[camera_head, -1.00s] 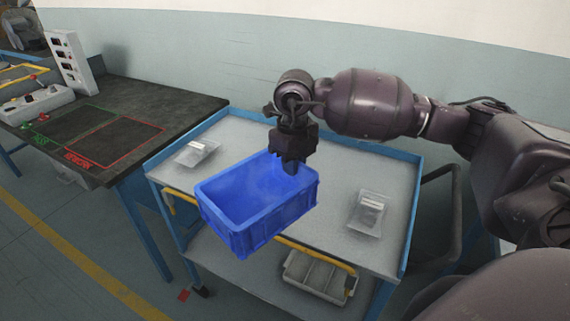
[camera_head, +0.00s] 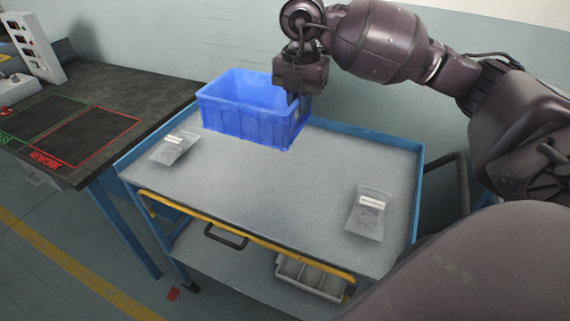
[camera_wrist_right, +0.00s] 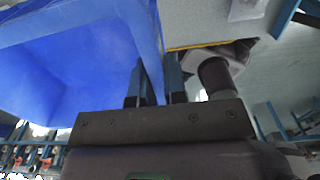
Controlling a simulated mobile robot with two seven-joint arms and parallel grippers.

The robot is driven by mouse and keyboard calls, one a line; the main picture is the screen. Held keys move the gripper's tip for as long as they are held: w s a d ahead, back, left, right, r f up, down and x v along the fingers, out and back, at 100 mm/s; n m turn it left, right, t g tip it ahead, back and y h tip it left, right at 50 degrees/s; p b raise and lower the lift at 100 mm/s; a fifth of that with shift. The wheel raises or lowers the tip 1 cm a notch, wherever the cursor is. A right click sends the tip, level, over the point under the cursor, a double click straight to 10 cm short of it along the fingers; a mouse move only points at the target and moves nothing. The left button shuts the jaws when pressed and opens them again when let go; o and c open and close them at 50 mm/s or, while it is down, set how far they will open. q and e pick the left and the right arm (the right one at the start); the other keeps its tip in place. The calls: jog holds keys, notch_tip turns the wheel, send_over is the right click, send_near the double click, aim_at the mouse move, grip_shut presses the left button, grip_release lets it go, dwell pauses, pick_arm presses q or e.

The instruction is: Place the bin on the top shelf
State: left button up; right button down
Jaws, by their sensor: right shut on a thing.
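The blue bin (camera_head: 248,116) is at the back left of the cart's top shelf (camera_head: 280,190) in the head view. My right gripper (camera_head: 296,96) is shut on the bin's right wall. In the right wrist view, the two fingers of my right gripper (camera_wrist_right: 160,85) straddle the wall of the bin (camera_wrist_right: 95,50). The bin looks upright and empty in the part of its inside that shows. I cannot tell whether its base touches the shelf. My left gripper is not in view.
Clear packets lie on the top shelf, one at the left (camera_head: 173,148) and one at the right (camera_head: 370,212). A grey divided tray (camera_head: 312,276) is on the lower shelf. A dark workbench (camera_head: 95,110) stands at left. The middle and front of the top shelf are clear.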

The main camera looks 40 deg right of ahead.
notch_tip(320, 180, down, 18)
jog(key=shift+f+b, duration=0.25)
jog(key=shift+b, duration=0.55)
jog(key=shift+f, duration=0.1)
jog(key=c, duration=1.2)
grip_release()
jog(key=shift+o, duration=0.2)
notch_tip(320, 180, up, 12)
jog(key=p, duration=0.1)
